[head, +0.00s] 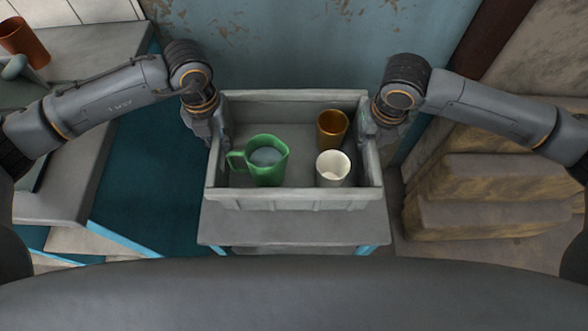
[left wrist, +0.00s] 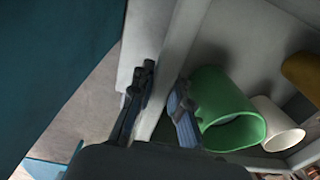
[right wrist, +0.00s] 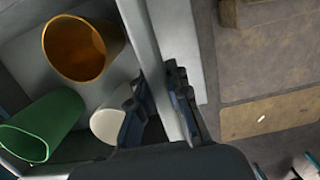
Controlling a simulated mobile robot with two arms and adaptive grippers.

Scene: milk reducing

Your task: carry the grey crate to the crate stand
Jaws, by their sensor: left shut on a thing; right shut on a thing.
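The grey crate (head: 294,197) is in the middle of the head view, above or on a small grey stand (head: 300,222) with blue legs; I cannot tell whether they touch. In it are a green jug (head: 266,165) with liquid, an orange-brown cup (head: 332,128) and a white cup (head: 333,168), all upright. My left gripper (head: 219,140) is shut on the crate's left wall, one finger on each side of it in the left wrist view (left wrist: 160,100). My right gripper (head: 376,138) is shut on the right wall, also seen in the right wrist view (right wrist: 160,98).
A grey table (head: 60,190) stands at the left, with a brown cup (head: 24,42) at its far end. Stacked tan sacks or blocks (head: 490,215) lie at the right. A worn blue wall (head: 300,45) is behind the crate.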

